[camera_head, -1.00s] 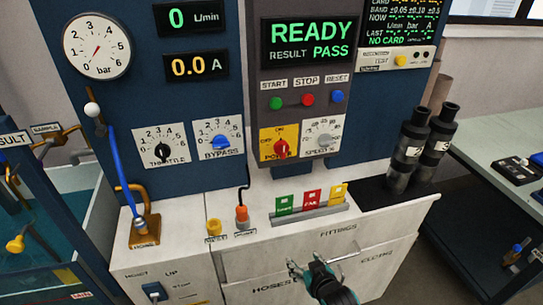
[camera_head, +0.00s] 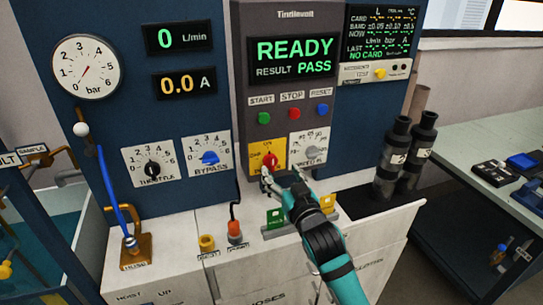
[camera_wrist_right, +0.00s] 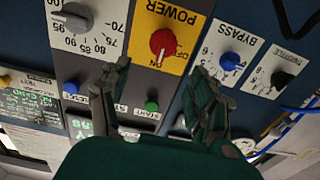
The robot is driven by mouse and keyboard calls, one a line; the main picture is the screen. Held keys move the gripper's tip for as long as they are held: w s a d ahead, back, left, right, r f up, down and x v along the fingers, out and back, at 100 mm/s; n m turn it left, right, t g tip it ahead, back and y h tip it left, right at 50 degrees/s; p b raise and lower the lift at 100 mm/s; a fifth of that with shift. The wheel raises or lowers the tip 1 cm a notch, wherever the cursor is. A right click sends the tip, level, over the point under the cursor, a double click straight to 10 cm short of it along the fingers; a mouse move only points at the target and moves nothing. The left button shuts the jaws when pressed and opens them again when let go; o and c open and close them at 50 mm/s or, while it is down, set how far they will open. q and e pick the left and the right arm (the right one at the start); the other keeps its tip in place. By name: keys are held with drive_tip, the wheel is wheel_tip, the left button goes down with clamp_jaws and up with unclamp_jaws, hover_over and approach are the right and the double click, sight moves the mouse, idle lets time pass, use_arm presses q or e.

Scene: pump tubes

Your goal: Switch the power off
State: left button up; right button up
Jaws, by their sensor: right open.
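The red POWER knob (camera_head: 271,160) sits on a yellow plate (camera_head: 257,150) at the lower left of the grey control panel. In the right wrist view the knob (camera_wrist_right: 163,43) shows whole, with ON and OFF lettering by it. My right gripper (camera_head: 282,174) is just below and in front of the knob. In the wrist view its two fingers (camera_wrist_right: 160,68) are spread and empty, with the knob ahead between their tips. They do not visibly touch it. My left gripper is not in view.
The speed dial (camera_head: 309,148) and the blue BYPASS knob (camera_head: 210,158) flank the POWER plate. START (camera_head: 264,118), STOP (camera_head: 293,113) and RESET (camera_head: 322,109) buttons are above. Coloured cards stand on the ledge below, partly behind my arm. The display (camera_head: 294,62) reads READY, RESULT PASS.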

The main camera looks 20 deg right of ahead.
sight(273, 161)
drive_tip(key=w+p, duration=0.1)
drive_tip(key=w, duration=0.7)
drive_tip(key=shift+a, duration=0.1)
drive_tip(key=shift+s, duration=0.1)
drive_tip(key=shift+c, duration=0.3)
drive_tip(key=c, duration=1.1)
